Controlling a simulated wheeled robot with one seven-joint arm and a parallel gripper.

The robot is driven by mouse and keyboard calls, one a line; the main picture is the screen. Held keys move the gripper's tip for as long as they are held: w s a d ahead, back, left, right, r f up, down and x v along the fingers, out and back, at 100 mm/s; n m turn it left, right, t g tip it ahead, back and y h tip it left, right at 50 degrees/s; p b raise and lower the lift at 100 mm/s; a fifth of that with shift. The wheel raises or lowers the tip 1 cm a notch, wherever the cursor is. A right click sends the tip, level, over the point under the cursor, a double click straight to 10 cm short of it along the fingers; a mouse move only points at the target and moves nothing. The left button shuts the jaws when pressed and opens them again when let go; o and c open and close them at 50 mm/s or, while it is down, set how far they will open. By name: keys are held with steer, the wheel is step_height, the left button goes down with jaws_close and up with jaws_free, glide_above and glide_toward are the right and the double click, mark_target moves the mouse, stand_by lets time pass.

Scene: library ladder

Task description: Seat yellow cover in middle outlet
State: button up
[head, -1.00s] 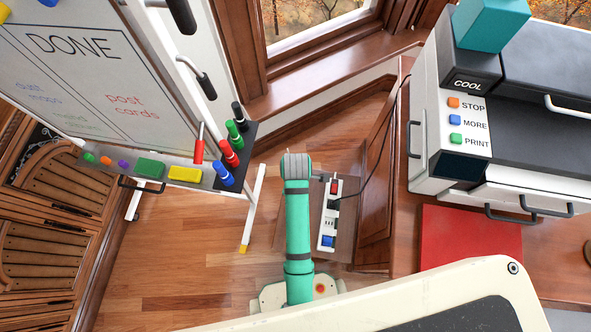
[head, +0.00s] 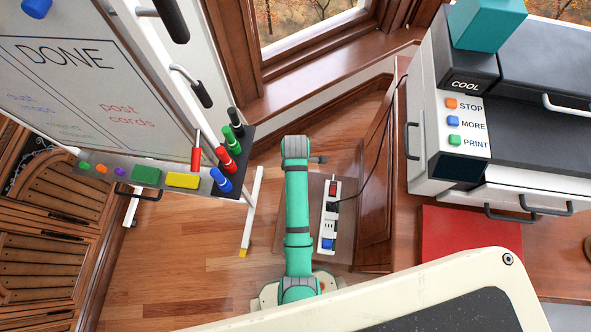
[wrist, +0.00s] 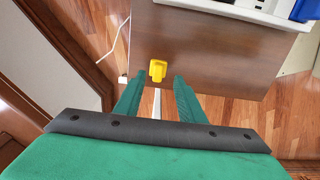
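The yellow cover (wrist: 157,71) shows in the wrist view, near the edge of a brown board (wrist: 205,55), just beyond my fingertips. The white power strip (head: 328,228) lies on the board in the head view, right of my arm. It has a red piece at its far end, a dark plug, open sockets and a blue piece (head: 327,244) at its near end. Part of the strip (wrist: 262,12) shows in the wrist view. The head view hides my fingers.
A black cable (head: 375,160) runs from the strip up along the wooden panel. A whiteboard with a marker tray (head: 215,180) stands left, its white foot (head: 252,210) on the floor. A printer (head: 450,140) and red mat (head: 470,232) sit right. Open floor lies left of my arm.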

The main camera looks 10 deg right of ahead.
steer(key=f, duration=0.4)
steer(key=shift+w, duration=0.2)
steer(key=shift+c, duration=0.2)
steer(key=shift+w, duration=0.1)
jaws_close()
